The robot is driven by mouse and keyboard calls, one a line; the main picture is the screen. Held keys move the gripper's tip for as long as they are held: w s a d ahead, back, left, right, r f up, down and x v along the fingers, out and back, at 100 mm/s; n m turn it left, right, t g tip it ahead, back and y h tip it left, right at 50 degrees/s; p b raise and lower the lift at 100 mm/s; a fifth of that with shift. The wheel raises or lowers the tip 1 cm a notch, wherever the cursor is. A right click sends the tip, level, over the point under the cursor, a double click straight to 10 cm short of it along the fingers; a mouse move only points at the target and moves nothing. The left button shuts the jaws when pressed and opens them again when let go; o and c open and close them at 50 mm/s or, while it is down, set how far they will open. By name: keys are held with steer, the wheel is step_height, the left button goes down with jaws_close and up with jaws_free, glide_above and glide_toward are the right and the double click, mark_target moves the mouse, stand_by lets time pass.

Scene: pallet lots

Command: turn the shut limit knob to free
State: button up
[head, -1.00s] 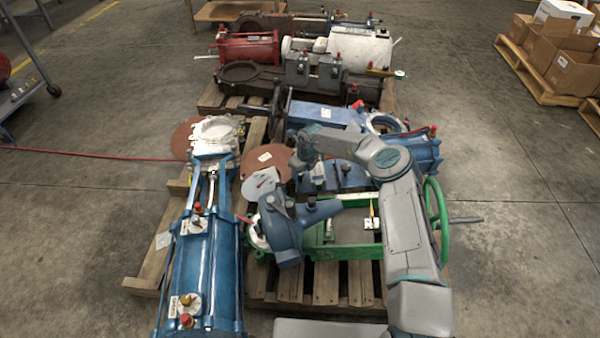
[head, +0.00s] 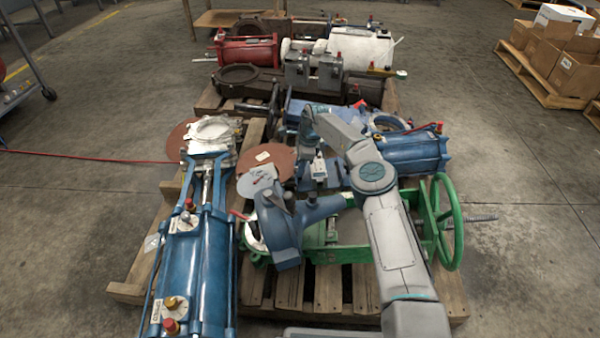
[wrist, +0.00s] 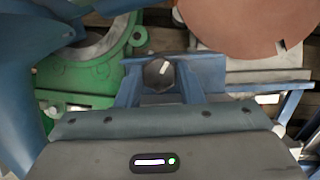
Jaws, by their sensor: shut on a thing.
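The limit knob (wrist: 152,76) is a dark, many-sided knob with a short white mark on its face, seen in the wrist view. The mark leans up and to the right. My gripper (wrist: 158,88) is shut on the knob, with one blue finger on each side of it. Any lettering beside the knob is hidden or too small to read. In the head view my arm reaches over the pallet and I cannot make out the knob there.
A green valve frame (head: 365,250) with a green handwheel (head: 447,222) lies at the front right. A blue elbow-shaped body (head: 283,228) stands close to the arm. A blue cylinder (head: 200,270) lies at left. A rust-red disc (head: 283,160) lies behind. Floor is open at right.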

steer(key=shift+n+g+b, duration=0.3)
steer(key=shift+n+b, duration=0.7)
steer(key=shift+b, duration=0.55)
steer(key=o, duration=1)
steer(key=shift+c, duration=0.2)
